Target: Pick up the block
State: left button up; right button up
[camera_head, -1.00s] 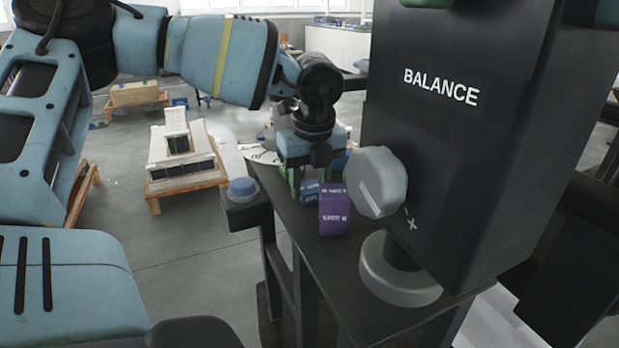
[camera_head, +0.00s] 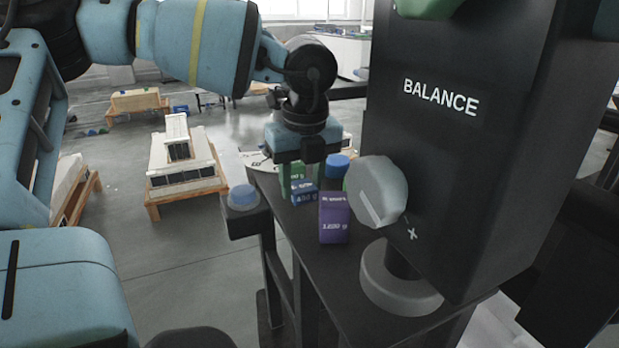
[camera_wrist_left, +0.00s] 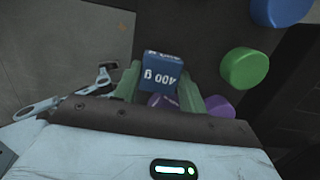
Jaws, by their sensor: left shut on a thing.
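A small blue block marked 400 g (camera_head: 303,193) is at the black table's left edge. It shows between the green fingers in the left wrist view (camera_wrist_left: 162,72). My left gripper (camera_head: 303,182) points down from above and is shut on this block. A taller purple block (camera_head: 334,219) stands just right of and nearer than the blue one, upright on the table. Whether the blue block touches the table is hard to tell. My right gripper is not in view.
A black box lettered BALANCE (camera_head: 450,140) with a grey knob (camera_head: 378,190) fills the right. A grey round foot (camera_head: 400,285) stands below it. A blue round piece (camera_head: 338,166) and a green one (camera_wrist_left: 245,68) lie close by.

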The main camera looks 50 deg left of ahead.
pick_arm(q)
jog(key=s+d+r, duration=0.1)
jog(key=s+d, duration=0.4)
jog(key=s, duration=0.6)
jog(key=shift+d, duration=0.35)
jog(key=shift+s+r, duration=0.1)
